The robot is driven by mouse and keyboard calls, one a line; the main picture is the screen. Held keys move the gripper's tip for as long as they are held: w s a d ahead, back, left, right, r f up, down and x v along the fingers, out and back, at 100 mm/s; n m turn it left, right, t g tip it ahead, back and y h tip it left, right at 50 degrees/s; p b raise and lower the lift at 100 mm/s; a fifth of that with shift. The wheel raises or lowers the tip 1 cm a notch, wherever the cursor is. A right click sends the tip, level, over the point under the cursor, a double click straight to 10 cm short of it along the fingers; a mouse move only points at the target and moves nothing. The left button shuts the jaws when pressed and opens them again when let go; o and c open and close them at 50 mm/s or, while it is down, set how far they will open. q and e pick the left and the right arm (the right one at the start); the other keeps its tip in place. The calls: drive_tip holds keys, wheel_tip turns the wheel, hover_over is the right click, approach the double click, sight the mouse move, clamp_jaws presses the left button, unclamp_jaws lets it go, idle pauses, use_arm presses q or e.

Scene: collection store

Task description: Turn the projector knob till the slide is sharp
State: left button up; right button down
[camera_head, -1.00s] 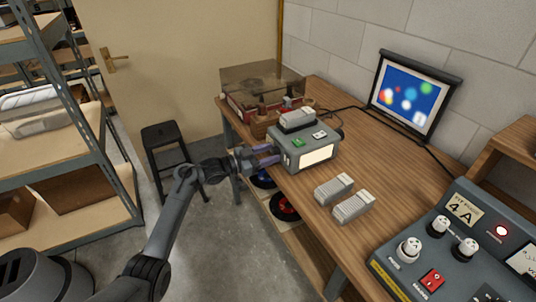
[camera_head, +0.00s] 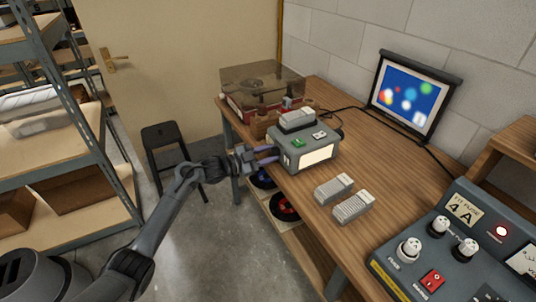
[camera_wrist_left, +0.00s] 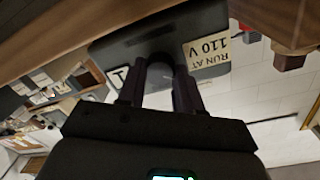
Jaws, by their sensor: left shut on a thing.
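The grey projector (camera_head: 291,158) stands at the left edge of the wooden table. It has a green button, a slide carrier on top and a lit front face. My left gripper (camera_head: 268,154) is at its left side. In the left wrist view the fingers (camera_wrist_left: 160,85) are shut on the dark knob (camera_wrist_left: 160,59) on the projector's side (camera_wrist_left: 125,55); the fingers hide part of it. The screen (camera_head: 411,93) at the back shows the slide as soft-edged coloured blobs on blue, blurred. My right gripper is not in view.
Two grey slide boxes (camera_head: 343,199) lie on the table (camera_head: 375,165). A record player with a tinted lid (camera_head: 262,85) stands behind the projector. A control panel (camera_head: 455,245) fills the right front.

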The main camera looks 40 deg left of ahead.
use_arm(q)
drive_tip(key=o, duration=1)
drive_tip(key=shift+o, duration=0.2)
drive_tip(key=shift+s+a, duration=0.1)
drive_tip(key=p+v, duration=0.2)
drive_tip(key=v, duration=0.8)
drive_tip(key=shift+s, duration=0.3)
